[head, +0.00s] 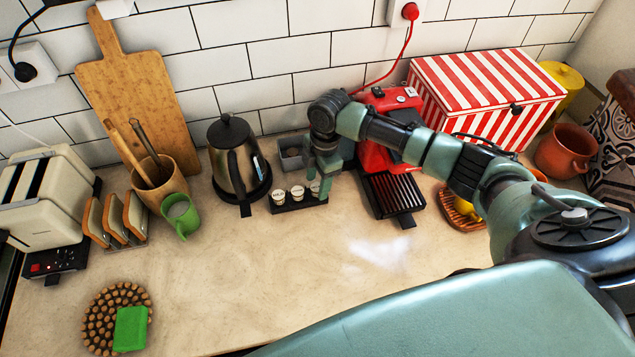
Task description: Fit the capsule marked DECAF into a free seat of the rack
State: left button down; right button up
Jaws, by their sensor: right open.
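The rack (300,205) is a low black holder on the counter, right of the kettle. Capsules with pale lids stand in it, among them a left one (278,197), a middle one (297,192) and a right one (314,188). The lid markings are too small to read, so I cannot tell which is DECAF. My right gripper (321,181) points down at the rack's right end, open, close to the right capsule. I cannot tell whether it touches that capsule. The gripper hides part of that end, so any free seat there is unclear. My left gripper is out of view.
A steel kettle (236,165) stands left of the rack and a grey open box (292,153) behind it. A red coffee machine (374,155) with a black drip tray (394,193) is to the right. The counter in front (250,265) is clear.

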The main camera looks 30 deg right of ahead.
notch_tip(320, 180, up, 11)
jog(key=d+b, duration=0.1)
jog(key=b, duration=0.1)
jog(key=shift+d+r, duration=0.2)
jog(key=shift+f, duration=0.1)
dwell(0.3)
